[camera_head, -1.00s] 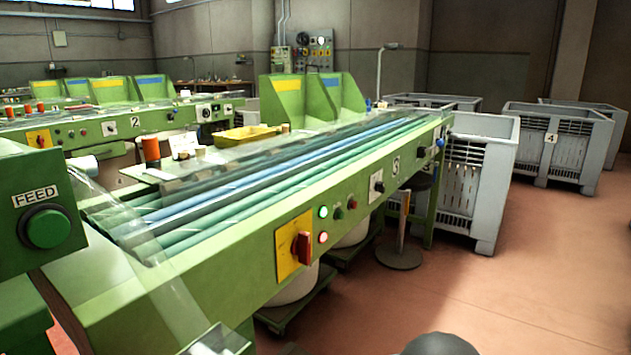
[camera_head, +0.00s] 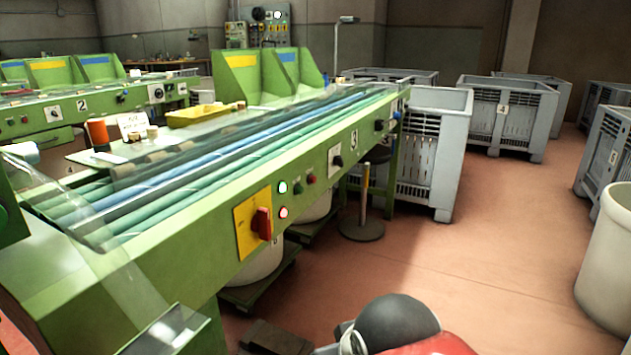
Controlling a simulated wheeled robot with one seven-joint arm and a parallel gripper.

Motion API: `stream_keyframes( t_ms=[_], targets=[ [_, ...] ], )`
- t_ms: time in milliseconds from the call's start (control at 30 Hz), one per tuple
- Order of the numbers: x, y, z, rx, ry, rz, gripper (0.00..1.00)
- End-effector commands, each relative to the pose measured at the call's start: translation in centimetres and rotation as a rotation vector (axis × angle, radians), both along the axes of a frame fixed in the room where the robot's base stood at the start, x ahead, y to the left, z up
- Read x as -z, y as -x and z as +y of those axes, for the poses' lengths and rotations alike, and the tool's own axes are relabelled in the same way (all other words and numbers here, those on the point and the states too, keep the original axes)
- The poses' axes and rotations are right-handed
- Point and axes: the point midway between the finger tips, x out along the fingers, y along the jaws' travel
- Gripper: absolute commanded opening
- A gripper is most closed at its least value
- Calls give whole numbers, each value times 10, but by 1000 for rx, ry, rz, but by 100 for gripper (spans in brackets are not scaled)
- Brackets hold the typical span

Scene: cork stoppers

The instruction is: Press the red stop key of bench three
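Bench three is the long green bench (camera_head: 150,258) with a number 3 plate (camera_head: 354,137) on its front panel. A small red key (camera_head: 311,178) sits on this panel, just right of a small dark green key (camera_head: 298,187). Left of the keys are a lit green lamp (camera_head: 283,187) and a lit red lamp (camera_head: 283,213). A large red rotary switch (camera_head: 262,223) is on a yellow plate (camera_head: 243,232) further left. My gripper is not in view; only a dark rounded part and a red part of my arm show at the bottom.
Bench two (camera_head: 60,125) stands behind at the left. A post with a round base (camera_head: 361,229) stands by the panel's right part. Grey crates (camera_head: 507,110) stand behind and right. A pale bin (camera_head: 606,255) is at the right edge. The reddish floor (camera_head: 480,240) between is clear.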

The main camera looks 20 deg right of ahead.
Motion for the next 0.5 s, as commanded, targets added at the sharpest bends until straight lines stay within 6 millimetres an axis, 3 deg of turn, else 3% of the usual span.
stream_keyframes(
  t_ms=[33, 267, 500],
  targets=[
    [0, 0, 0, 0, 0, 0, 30],
    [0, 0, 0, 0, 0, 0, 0],
    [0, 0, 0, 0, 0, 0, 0]
  ],
)
